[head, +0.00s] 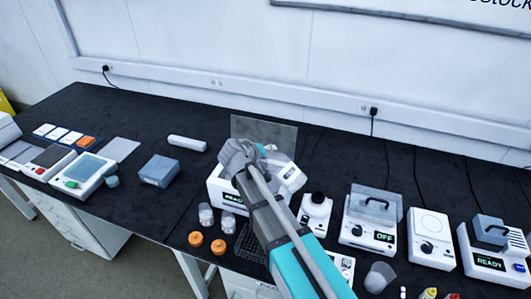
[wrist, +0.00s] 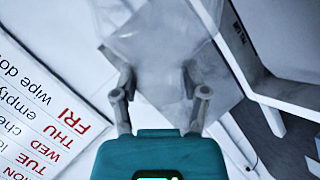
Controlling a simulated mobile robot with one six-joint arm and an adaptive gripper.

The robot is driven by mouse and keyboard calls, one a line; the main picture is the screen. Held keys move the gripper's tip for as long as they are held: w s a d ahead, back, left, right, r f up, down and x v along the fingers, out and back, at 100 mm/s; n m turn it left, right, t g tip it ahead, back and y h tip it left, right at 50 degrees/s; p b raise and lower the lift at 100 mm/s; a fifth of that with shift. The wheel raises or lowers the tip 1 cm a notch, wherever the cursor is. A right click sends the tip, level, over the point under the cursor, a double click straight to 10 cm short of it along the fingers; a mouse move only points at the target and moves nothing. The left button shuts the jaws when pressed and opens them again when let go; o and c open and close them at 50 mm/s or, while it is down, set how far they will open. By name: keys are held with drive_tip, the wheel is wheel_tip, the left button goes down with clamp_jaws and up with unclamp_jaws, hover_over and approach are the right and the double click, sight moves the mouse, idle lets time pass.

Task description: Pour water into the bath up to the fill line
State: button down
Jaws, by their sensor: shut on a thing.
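My gripper (wrist: 160,92) is shut on a translucent grey vessel (wrist: 158,50), with one finger on each side of it. The vessel looks tilted in the wrist view, and its water level cannot be made out. In the head view my gripper (head: 262,150) is above a white instrument (head: 218,192) with a green READY display, and my arm hides part of it. Which unit is the bath is not clear from these frames.
A grey panel (head: 280,130) stands behind my gripper. An OFF unit with a clear handled cover (head: 375,203) and a READY unit (head: 488,262) are at right. A sheet with weekdays (wrist: 45,115) is at left.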

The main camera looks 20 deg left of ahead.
drive_tip(key=shift+f, duration=0.2)
idle(0.5)
drive_tip(key=shift+a+f+n+h+b, duration=0.1)
drive_tip(key=shift+f+n+h+b, duration=0.3)
drive_tip(key=shift+b, duration=0.3)
drive_tip(key=shift+f, duration=0.2)
drive_tip(key=shift+w+a+f+h+b, duration=0.15)
drive_tip(key=shift+f+h+b, duration=0.3)
drive_tip(key=shift+b, duration=0.35)
drive_tip(key=shift+n, duration=0.3)
drive_tip(key=shift+f, duration=0.2)
drive_tip(key=shift+a+f+n+h+b, duration=0.15)
drive_tip(key=shift+f+n+h+b, duration=0.3)
drive_tip(key=shift+b, duration=0.4)
drive_tip(key=shift+f+g, duration=0.2)
drive_tip(key=shift+g, duration=0.1)
drive_tip(key=shift+a+f+b, duration=0.1)
drive_tip(key=shift+f+b, duration=0.3)
drive_tip(key=shift+b, duration=0.35)
